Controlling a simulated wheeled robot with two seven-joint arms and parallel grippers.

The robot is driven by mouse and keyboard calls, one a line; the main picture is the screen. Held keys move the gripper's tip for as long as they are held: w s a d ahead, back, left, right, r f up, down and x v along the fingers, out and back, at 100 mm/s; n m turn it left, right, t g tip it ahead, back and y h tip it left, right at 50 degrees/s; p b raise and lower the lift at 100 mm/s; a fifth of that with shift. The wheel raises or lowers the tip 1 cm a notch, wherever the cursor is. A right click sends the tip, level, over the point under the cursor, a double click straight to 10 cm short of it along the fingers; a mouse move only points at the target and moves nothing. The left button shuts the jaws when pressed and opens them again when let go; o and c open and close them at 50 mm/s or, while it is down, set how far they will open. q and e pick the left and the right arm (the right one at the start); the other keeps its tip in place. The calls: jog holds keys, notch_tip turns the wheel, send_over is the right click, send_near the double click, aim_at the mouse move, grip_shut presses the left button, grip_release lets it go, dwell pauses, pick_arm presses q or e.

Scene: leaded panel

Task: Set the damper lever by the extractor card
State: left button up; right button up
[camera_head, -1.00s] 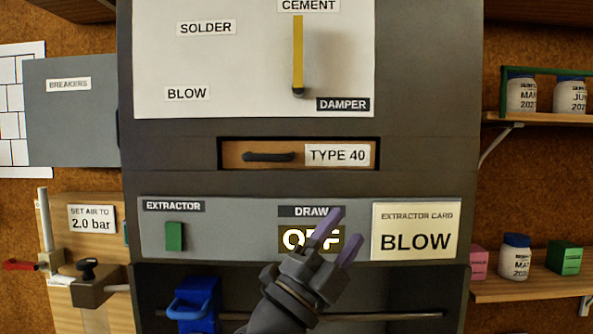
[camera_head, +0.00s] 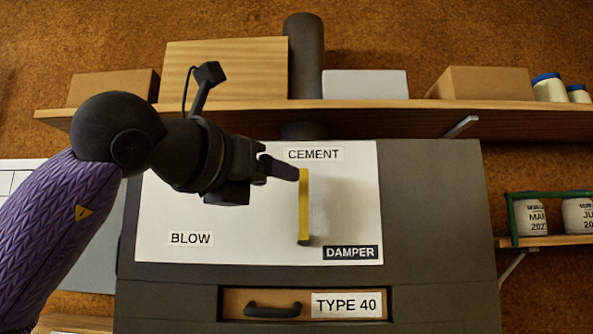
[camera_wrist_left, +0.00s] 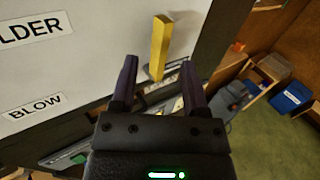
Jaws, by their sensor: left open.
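The yellow damper lever (camera_head: 304,205) stands upright on the white panel (camera_head: 270,238), its top just under the CEMENT label (camera_head: 314,154). It also shows in the wrist view (camera_wrist_left: 160,48). The BLOW label (camera_head: 190,239) is at the lower left, and the DAMPER label (camera_head: 351,252) is by the lever's foot. My left gripper (camera_head: 282,170) is at the lever's top, fingers pointing right. In the wrist view its two fingers are apart, with the lever appearing between them; contact is unclear. The SOLDER label (camera_wrist_left: 30,28) is cut off there. The extractor card is out of the head view.
A wooden shelf (camera_head: 400,116) with boxes and jars runs above the panel. A drawer marked TYPE 40 (camera_head: 346,304) is below. A side shelf (camera_head: 545,241) holds jars at the right.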

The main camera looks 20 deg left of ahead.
aim_at(300, 182)
pick_arm(q)
jog(key=p+x, duration=0.2)
jog(key=x, duration=0.3)
jog(key=shift+w+d, duration=0.2)
jog(key=shift+w, duration=0.1)
grip_shut()
dwell(1.1)
